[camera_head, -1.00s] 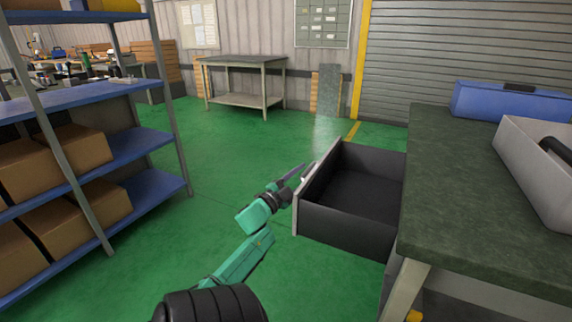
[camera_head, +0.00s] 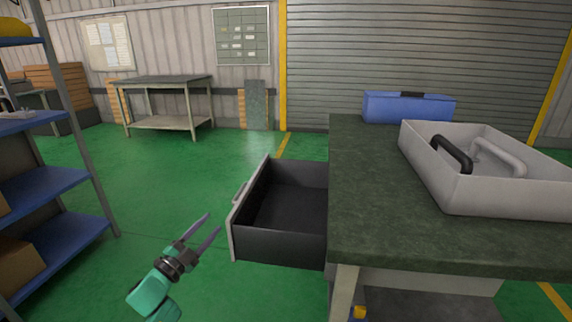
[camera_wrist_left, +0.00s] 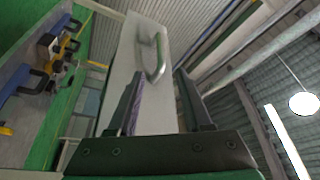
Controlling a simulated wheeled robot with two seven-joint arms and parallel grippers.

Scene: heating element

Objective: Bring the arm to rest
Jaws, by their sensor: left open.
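My left gripper (camera_head: 203,233) is in the lower middle of the head view, on a teal arm. Its two fingers are apart and nothing is between them. It is beside the front of the pulled-out drawer (camera_head: 277,244), apart from it. In the left wrist view, the pale drawer front with its metal handle (camera_wrist_left: 157,62) shows beyond the open fingers (camera_wrist_left: 165,105). The drawer is open and its visible inside is empty. My right gripper is not in view.
A blue shelf rack (camera_head: 60,185) stands left. Green floor is clear between the rack and the drawer.

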